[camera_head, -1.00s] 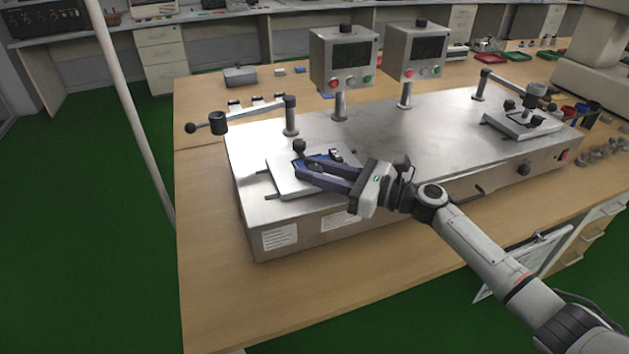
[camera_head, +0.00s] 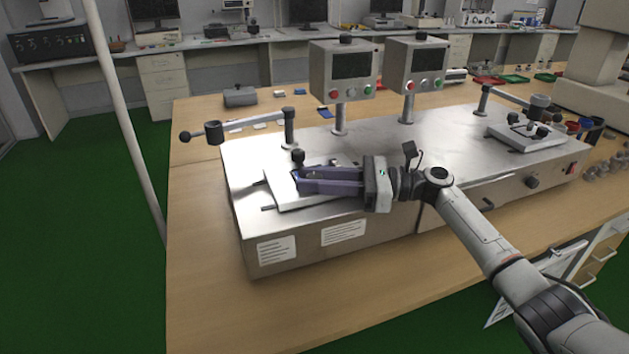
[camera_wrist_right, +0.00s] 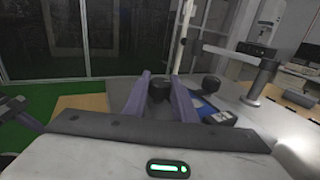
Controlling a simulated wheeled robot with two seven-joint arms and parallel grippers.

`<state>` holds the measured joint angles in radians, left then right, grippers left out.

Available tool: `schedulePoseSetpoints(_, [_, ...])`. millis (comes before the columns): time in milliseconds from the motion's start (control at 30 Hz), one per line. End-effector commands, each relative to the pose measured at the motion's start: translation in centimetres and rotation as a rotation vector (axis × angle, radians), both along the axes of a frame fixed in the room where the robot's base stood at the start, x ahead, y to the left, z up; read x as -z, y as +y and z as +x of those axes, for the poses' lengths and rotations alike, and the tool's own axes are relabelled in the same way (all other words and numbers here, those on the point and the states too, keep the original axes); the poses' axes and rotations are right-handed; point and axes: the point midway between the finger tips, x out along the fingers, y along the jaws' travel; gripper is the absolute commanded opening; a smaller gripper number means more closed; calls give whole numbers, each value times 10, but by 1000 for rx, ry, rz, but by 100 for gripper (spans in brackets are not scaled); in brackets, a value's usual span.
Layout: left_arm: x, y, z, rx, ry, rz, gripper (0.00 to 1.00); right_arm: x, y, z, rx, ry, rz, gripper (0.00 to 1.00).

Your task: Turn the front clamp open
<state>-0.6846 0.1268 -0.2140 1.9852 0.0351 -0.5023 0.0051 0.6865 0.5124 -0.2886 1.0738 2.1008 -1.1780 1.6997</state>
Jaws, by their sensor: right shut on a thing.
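A metal fixture plate (camera_head: 285,200) sits on the near left of the steel tester (camera_head: 425,140). My right gripper (camera_head: 299,181) reaches over the plate from the right, fingers pointing left. In the right wrist view, its two purple fingers stand on both sides of a dark knob, the front clamp (camera_wrist_right: 159,89), and are shut on it. The head view hides this clamp behind the fingers. A second black clamp knob (camera_head: 298,156) stands just behind the fingers, apart from them. It also shows in the right wrist view (camera_wrist_right: 211,83). A blue-edged part (camera_wrist_right: 205,106) lies beside the fingers.
A press arm with a black-ended head (camera_head: 213,132) hangs on a post (camera_head: 289,128) behind the plate. Two control boxes (camera_head: 343,72) stand further back. A second fixture (camera_head: 524,137) sits at the right end. The wooden table's left front is clear.

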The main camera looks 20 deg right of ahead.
Motion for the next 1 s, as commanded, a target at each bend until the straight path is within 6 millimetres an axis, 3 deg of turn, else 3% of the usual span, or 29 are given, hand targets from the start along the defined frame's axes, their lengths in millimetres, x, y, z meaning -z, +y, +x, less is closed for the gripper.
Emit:
schedulePoseSetpoints(133, [-1,0,0,-1,-3,-1,0,0,1,0,-1,1,1,2])
schedulePoseSetpoints(167, [-1,0,1,-1,-3,-1,0,0,1,0,-1,1,1,30])
schedulePoseSetpoints(267, [-1,0,1,-2,-5,-1,0,0,1,0,-1,1,1,43])
schedulePoseSetpoints(667, [0,1,1,-2,-5,-2,0,1,-9,-4,1,1,-1,43])
schedulePoseSetpoints(1000, [5,0,0,-1,0,1,0,2,-68,-29,2,1,-1,43])
